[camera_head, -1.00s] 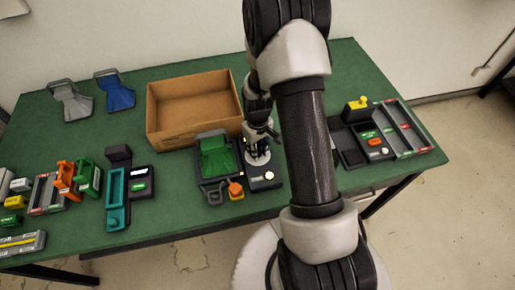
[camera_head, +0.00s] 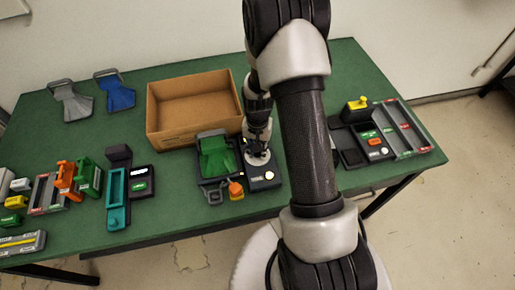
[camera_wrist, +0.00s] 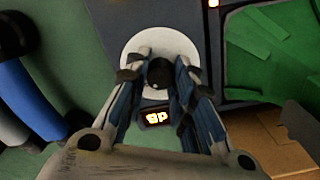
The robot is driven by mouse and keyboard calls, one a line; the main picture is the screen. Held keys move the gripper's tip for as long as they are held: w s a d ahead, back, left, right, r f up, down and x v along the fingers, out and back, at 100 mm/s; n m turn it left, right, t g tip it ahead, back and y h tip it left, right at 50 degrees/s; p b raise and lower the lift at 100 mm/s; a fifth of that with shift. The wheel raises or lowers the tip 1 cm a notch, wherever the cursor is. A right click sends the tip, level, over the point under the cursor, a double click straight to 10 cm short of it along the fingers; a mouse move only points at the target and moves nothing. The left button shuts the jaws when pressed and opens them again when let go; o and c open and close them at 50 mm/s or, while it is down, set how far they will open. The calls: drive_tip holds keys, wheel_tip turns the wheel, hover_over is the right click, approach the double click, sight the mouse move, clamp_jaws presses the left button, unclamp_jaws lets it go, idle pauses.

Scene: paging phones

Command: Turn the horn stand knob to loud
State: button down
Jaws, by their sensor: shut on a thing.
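The horn stand (camera_head: 265,183) is a dark unit in the middle of the table, with a green horn-shaped piece (camera_head: 215,157) in its left part. Its dark round knob (camera_wrist: 160,72) sits on a white disc (camera_wrist: 158,40) in the wrist view. My gripper (camera_wrist: 160,82) points down over the disc and is shut on the knob, with a finger on each side. A small lit display (camera_wrist: 157,118) glows yellow between the fingers; its text is partly hidden and I cannot read it surely. In the head view my gripper (camera_head: 257,152) hides the knob.
An open cardboard box (camera_head: 190,135) stands just behind the horn stand. An orange knob-like piece (camera_head: 236,190) is at its front. A teal-trayed unit (camera_head: 115,200) lies left, and a unit with a yellow piece (camera_head: 358,104) lies right.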

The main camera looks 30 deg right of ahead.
drive_tip(key=shift+m, duration=0.7)
drive_tip(key=c, duration=1.3)
unclamp_jaws()
drive_tip(key=shift+c, duration=0.2)
wheel_tip(320, 180, up, 12)
